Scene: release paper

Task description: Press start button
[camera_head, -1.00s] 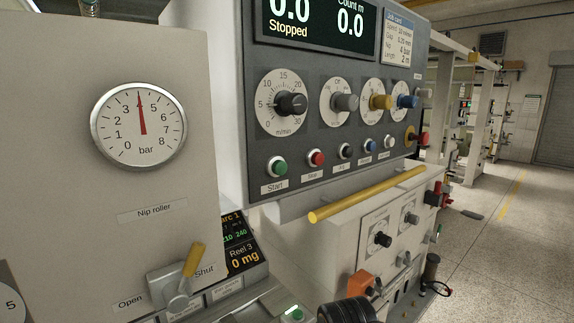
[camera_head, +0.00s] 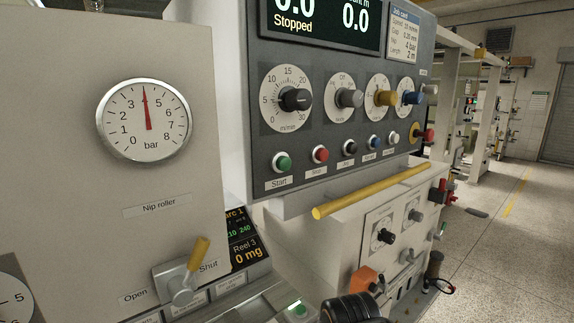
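The green Start button (camera_head: 283,163) sits at the left end of a row of buttons on the dark control panel (camera_head: 262,150). Its label (camera_head: 279,182) reads "Start". The display (camera_head: 318,24) above reads "Stopped" with values 0.0. A black rounded part (camera_head: 352,308) shows at the bottom edge, well below the button; it may be part of my arm. My gripper's fingers cannot be made out. Nothing touches or covers the Start button.
A red Stop button (camera_head: 320,154) is just right of Start. Dials (camera_head: 294,99) sit above. A yellow bar (camera_head: 370,191) sticks out below the panel. A pressure gauge (camera_head: 148,120) and a yellow-handled lever (camera_head: 190,268) are at left. The space before the buttons is clear.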

